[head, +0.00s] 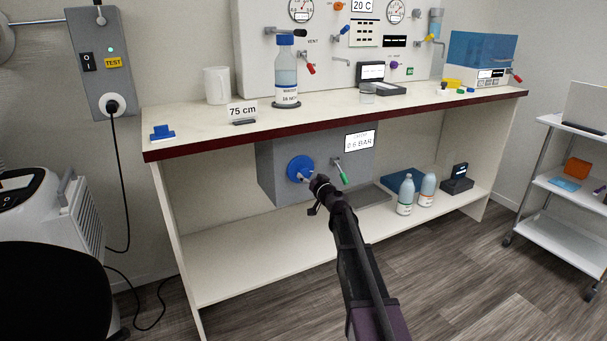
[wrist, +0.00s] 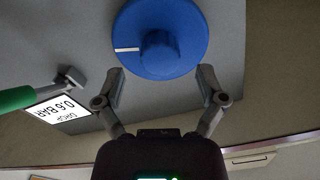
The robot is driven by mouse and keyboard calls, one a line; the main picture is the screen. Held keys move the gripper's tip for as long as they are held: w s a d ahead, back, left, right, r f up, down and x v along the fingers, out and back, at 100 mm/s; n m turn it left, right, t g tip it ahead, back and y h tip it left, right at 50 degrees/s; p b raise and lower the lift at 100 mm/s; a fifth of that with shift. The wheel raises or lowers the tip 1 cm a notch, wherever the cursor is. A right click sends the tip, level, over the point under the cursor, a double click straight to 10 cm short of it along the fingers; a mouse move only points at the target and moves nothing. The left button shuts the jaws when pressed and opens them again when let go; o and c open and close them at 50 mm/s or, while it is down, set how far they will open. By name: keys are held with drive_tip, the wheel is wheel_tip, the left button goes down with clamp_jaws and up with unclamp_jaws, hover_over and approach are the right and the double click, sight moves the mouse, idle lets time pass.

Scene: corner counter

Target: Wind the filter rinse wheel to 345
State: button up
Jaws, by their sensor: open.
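The blue round wheel (head: 299,167) is on the front of a grey box (head: 275,160) under the counter. In the wrist view the wheel (wrist: 185,30) is large at the top, with a raised blue knob (wrist: 158,55) at its middle. A white mark (wrist: 127,49) on its face points left in that view. I see no number scale around it. My gripper (head: 317,190) is just in front and to the right of the wheel in the head view. In the wrist view its fingers (wrist: 161,76) are spread and empty, with the knob between and beyond them.
A green-handled lever (head: 343,176) and a 0.6 BAR sign (head: 360,141) are right of the wheel. The counter's dark red edge (head: 330,127) overhangs the box. Two bottles (head: 405,195) stand on the lower shelf, whose left part is clear.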

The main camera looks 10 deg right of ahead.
sight(305, 174)
drive_tip(key=shift+x, duration=1.95)
drive_tip(key=shift+c, duration=0.2)
drive_tip(key=c, duration=1.1)
